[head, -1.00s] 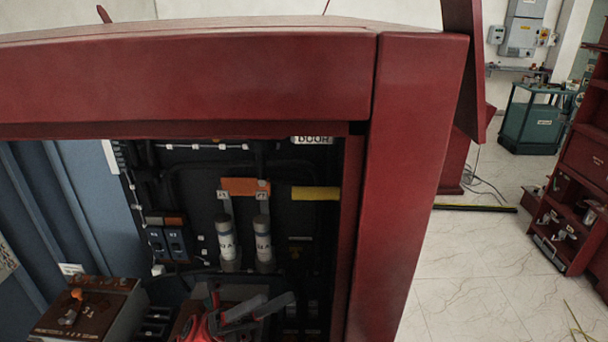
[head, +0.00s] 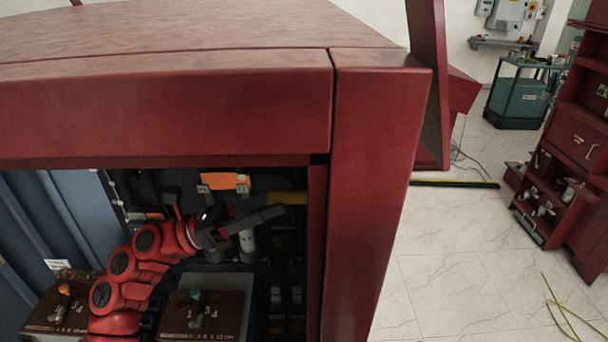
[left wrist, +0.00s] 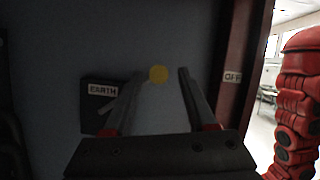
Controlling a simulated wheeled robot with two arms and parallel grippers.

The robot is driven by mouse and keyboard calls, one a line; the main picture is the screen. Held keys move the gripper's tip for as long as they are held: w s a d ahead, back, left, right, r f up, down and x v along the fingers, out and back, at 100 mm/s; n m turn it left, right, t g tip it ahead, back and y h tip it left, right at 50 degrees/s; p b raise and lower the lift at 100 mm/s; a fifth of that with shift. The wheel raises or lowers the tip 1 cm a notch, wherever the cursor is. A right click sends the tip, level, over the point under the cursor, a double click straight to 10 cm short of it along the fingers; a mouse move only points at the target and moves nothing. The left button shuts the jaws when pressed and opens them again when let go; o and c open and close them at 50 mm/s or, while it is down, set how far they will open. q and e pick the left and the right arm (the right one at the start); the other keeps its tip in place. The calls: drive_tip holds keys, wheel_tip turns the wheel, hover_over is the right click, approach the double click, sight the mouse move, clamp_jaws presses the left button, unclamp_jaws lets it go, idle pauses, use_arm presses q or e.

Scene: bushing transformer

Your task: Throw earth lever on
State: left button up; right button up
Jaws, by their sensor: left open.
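In the left wrist view a black plate with a white EARTH label (left wrist: 103,89) is on a grey wall, left of my fingers. A round yellow knob (left wrist: 158,76) shows between the fingertips of my left gripper (left wrist: 161,73); it may be the end of the earth lever, whose shaft I cannot make out. An OFF label (left wrist: 232,77) is on the dark red frame to the right. In the head view my left gripper (head: 265,212) is open inside the red cabinet, pointing right. Whether the fingers touch the knob cannot be told. My right gripper does not show.
The cabinet's red top beam (head: 165,110) and right post (head: 375,200) border the opening. Inside are an orange block (head: 224,181), a yellow bar (head: 287,198) and brown boxes with small levers (head: 200,310). Open floor (head: 450,260) lies to the right.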

sight(299, 192)
use_arm(q)
drive_tip(key=p+x, duration=0.2)
drive_tip(key=x, duration=0.3)
drive_tip(key=shift+r, duration=0.1)
drive_tip(key=shift+d+r, duration=0.1)
drive_tip(key=shift+d, duration=0.5)
drive_tip(key=shift+w, duration=0.1)
clamp_jaws()
idle(0.6)
